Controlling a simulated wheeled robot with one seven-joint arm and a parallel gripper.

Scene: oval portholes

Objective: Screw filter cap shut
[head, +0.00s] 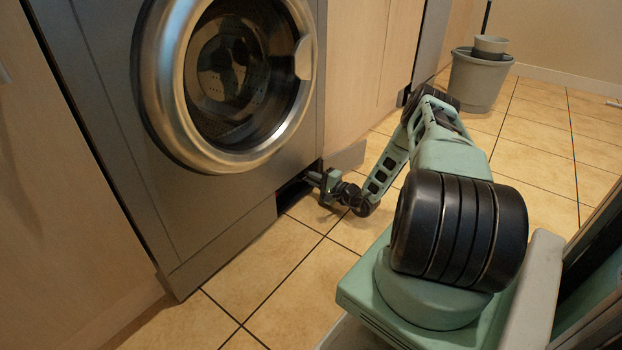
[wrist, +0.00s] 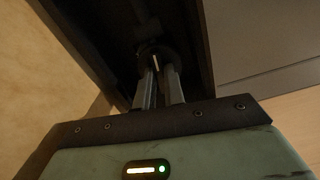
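The filter cap (wrist: 156,52) is a dark round shape with a pale mark, deep in the dark opening in the wrist view. My gripper (wrist: 159,72) points into that opening. Its two grey fingers are a little apart, and their tips reach either side of the pale mark at the cap. The dark does not show whether they press on it. In the head view my gripper (head: 314,177) is low at the right end of the washing machine's base, with its tips inside the opening (head: 292,192). The cap is hidden there.
The washing machine (head: 110,100) with its round door (head: 165,85) stands above the opening. A cabinet front (head: 365,60) is to its right. The tiled floor (head: 290,270) is clear in front. A grey bucket (head: 478,82) stands at the back right.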

